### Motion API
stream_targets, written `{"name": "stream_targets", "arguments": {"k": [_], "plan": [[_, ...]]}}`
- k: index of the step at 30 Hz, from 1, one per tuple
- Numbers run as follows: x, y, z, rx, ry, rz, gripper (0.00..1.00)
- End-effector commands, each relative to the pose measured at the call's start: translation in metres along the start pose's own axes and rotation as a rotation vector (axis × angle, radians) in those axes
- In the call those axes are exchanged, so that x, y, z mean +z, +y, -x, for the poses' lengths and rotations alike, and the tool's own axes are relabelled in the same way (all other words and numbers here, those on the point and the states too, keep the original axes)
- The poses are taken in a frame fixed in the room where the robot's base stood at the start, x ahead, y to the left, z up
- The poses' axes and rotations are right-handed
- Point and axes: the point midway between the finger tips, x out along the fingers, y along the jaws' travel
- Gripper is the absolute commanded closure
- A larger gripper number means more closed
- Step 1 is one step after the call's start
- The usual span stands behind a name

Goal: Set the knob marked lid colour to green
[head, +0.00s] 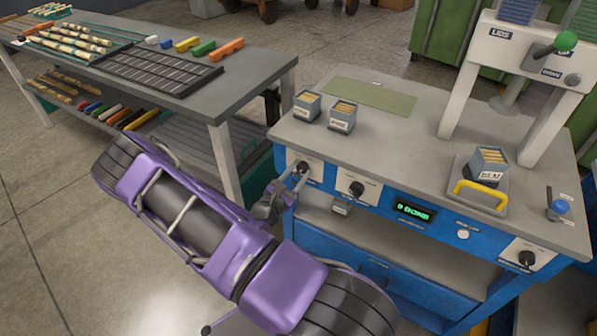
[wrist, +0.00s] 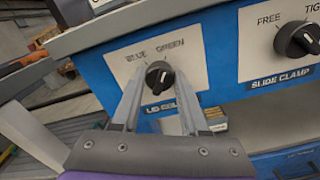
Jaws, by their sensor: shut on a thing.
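The black lid colour knob (wrist: 158,74) sits on a white plate on the blue front panel in the wrist view. BLUE is printed above left of it and GREEN above right. A pale mark on the knob seems to lean up and right, towards GREEN, but it is small. The label below is partly hidden by my fingers. My gripper (wrist: 159,88) has one finger on each side of the knob and is shut on it. In the head view, the knob (head: 303,169) is at the bench's left front, with my gripper (head: 284,188) at it.
The slide clamp knob (wrist: 297,40) is to the right on the same panel. A green display (head: 414,211) and another knob (head: 527,259) are further right. Small bins (head: 342,118) and a yellow-handled plate (head: 480,196) stand on the bench top. A wood rack table (head: 240,88) is at left.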

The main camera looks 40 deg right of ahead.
Motion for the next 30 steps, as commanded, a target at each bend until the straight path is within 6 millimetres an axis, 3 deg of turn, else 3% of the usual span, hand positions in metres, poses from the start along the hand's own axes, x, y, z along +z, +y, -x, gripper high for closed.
{"name": "stream_targets", "arguments": {"k": [13,14,18,30], "plan": [[-0.0004,-0.0004,0.0002,-0.001,0.001,-0.010,1.00],[-0.0004,-0.0004,0.0002,-0.001,0.001,-0.010,0.53],[-0.0003,-0.0003,0.0001,-0.001,0.000,-0.009,0.27],[-0.0005,0.0007,0.0066,0.001,0.001,-0.009,0.26]]}}
